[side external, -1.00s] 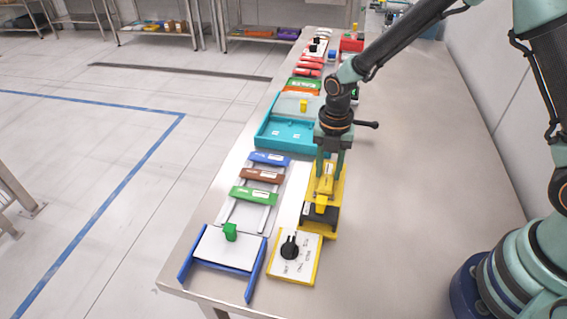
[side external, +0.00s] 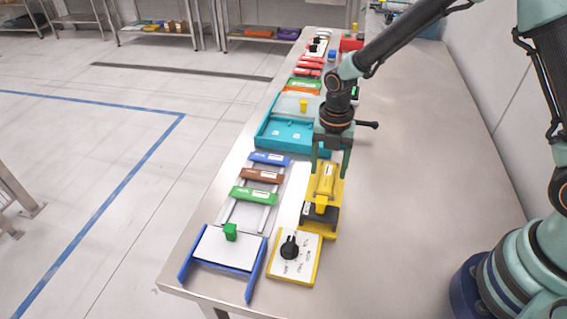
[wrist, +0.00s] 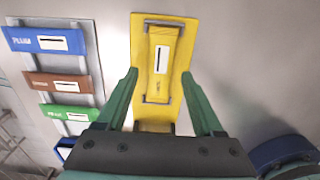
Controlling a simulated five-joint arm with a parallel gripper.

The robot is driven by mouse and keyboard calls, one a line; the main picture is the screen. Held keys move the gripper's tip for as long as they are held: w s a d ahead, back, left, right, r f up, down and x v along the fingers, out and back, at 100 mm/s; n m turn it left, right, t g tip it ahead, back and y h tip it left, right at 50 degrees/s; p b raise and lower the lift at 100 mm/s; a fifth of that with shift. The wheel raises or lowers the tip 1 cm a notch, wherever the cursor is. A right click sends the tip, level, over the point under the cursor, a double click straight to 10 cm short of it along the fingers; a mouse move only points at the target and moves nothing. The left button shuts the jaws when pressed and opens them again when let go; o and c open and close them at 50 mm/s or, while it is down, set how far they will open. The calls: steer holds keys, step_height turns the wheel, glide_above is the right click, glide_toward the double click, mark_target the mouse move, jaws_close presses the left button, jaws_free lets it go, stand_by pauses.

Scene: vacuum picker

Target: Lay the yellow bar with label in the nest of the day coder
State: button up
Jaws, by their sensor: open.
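The yellow bar with label (side external: 325,180) lies in the nest of the day coder (side external: 336,222), a yellow-based device with a black block at its front. In the wrist view the yellow bar (wrist: 161,65) lies lengthwise on the yellow base (wrist: 186,28), between dark brackets at its two ends, its white label facing up. My gripper (side external: 331,172) is open above the bar, one finger on each side. In the wrist view the fingers of my gripper (wrist: 162,75) stand apart, clear of the bar.
A rack to the left holds blue (side external: 269,159), brown (side external: 262,176) and green (side external: 254,196) bars. A teal tray (side external: 262,139) stands behind it. A dial panel (side external: 309,262) and a blue-sided white tray (side external: 216,250) are at the front. The table's right side is clear.

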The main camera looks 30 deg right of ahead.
mark_target(328, 175)
step_height(328, 175, up, 11)
steer(key=s+d+r+m+t, duration=0.2)
steer(key=s+d+r+m, duration=0.2)
steer(key=m, duration=0.9)
steer(key=s+d+r+m+t, duration=0.3)
steer(key=s+r+m, duration=0.4)
steer(key=m, duration=0.7)
steer(key=shift+s+d+t, duration=0.3)
steer(key=shift+s+d, duration=0.35)
steer(key=shift+s, duration=0.05)
